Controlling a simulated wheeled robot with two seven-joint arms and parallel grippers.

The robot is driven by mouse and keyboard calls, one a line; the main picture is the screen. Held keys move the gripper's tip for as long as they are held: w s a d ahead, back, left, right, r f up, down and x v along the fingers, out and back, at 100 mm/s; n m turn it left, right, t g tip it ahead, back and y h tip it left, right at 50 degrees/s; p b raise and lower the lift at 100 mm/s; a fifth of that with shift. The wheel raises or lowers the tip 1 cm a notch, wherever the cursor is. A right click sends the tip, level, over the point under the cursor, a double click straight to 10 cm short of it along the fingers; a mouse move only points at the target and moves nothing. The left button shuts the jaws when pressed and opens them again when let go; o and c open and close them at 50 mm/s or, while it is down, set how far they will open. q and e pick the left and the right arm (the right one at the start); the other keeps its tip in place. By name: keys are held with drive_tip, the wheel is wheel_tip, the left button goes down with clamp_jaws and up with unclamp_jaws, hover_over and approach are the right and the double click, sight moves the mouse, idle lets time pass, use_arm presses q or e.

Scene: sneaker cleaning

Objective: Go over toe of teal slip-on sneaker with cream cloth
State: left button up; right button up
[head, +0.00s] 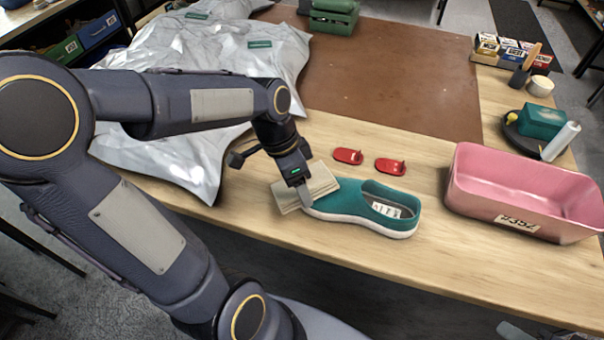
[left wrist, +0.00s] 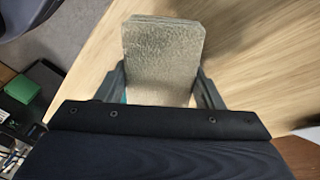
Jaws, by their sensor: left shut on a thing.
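A teal slip-on sneaker (head: 357,209) with a white sole lies on the front part of the wooden table, its toe to the left and its opening to the right. My left gripper (head: 304,197) is shut on a folded cream cloth (head: 322,179). The cloth is at the sneaker's toe and covers part of it; whether it presses on the toe is hard to tell. In the left wrist view the cloth (left wrist: 163,55) stands out between the two fingers, with a sliver of teal beside it. My right gripper is in neither view.
Two red pieces (head: 348,156) lie behind the sneaker. A pink bin (head: 490,206) stands to the right. A crumpled silvery sheet (head: 170,165) covers the left of the table. A dark tray with a green block (head: 541,121) is at the far right. The table's front edge is close to the sneaker.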

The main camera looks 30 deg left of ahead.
use_arm(q)
drive_tip(key=shift+s+d, duration=0.15)
drive_tip(key=shift+s, duration=0.6)
drive_tip(key=shift+f, duration=0.2)
drive_tip(key=shift+w+a+r, duration=0.1)
drive_tip(key=shift+w+a, duration=0.05)
drive_tip(key=shift+w, duration=0.55)
drive_tip(key=shift+w+a, duration=0.1)
drive_tip(key=shift+w, duration=0.6)
drive_tip(key=shift+w+a, duration=0.1)
drive_tip(key=shift+w, duration=0.55)
drive_tip(key=shift+w+a+r+p, duration=0.1)
drive_tip(key=shift+w+a+p, duration=0.1)
drive_tip(key=shift+w, duration=0.85)
drive_tip(key=shift+w+a+p, duration=0.15)
drive_tip(key=shift+w+a, duration=0.05)
drive_tip(key=shift+w, duration=0.8)
drive_tip(key=p+v, duration=0.4)
drive_tip(key=v, duration=0.2)
drive_tip(key=shift+p, duration=0.3)
